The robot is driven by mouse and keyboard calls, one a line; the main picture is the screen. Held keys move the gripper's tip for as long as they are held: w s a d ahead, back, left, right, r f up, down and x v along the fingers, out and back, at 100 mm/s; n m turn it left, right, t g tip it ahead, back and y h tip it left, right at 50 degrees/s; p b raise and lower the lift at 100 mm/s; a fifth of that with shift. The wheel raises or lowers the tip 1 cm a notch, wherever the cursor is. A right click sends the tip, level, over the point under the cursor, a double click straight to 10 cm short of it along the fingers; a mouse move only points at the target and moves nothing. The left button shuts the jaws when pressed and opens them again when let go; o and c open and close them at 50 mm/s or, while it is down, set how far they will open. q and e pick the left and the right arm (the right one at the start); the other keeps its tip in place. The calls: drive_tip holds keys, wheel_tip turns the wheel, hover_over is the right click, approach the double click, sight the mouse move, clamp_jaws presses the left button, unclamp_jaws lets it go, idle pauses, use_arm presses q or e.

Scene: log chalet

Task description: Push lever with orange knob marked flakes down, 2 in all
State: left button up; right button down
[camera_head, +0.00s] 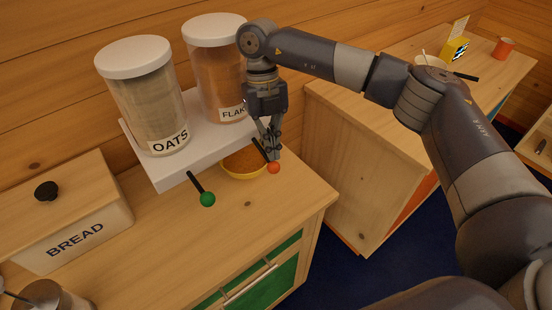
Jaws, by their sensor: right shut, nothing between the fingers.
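The orange knob (273,168) sits at the end of a black lever under the right part of the white dispenser shelf (163,183). The clear canister marked FLAKES (219,75) stands above it, its label partly covered by my right arm. My right gripper (272,153) is shut and empty, pointing down right at the orange knob and its lever; I cannot tell if it touches them. A yellow bowl (240,173) stands on the counter below the shelf, partly hidden behind the lever and gripper; its contents look brownish. My left gripper is not in view.
A canister marked OATS (151,105) stands to the left, with a green knob (207,199) on its own lever. A bread box (72,228) is at the left. The counter front (246,210) is clear. A second counter (364,153) is at the right.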

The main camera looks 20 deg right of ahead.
drive_tip(key=shift+w+r, duration=0.15)
drive_tip(key=shift+w, duration=0.2)
drive_tip(key=v, duration=0.8)
idle(1.4)
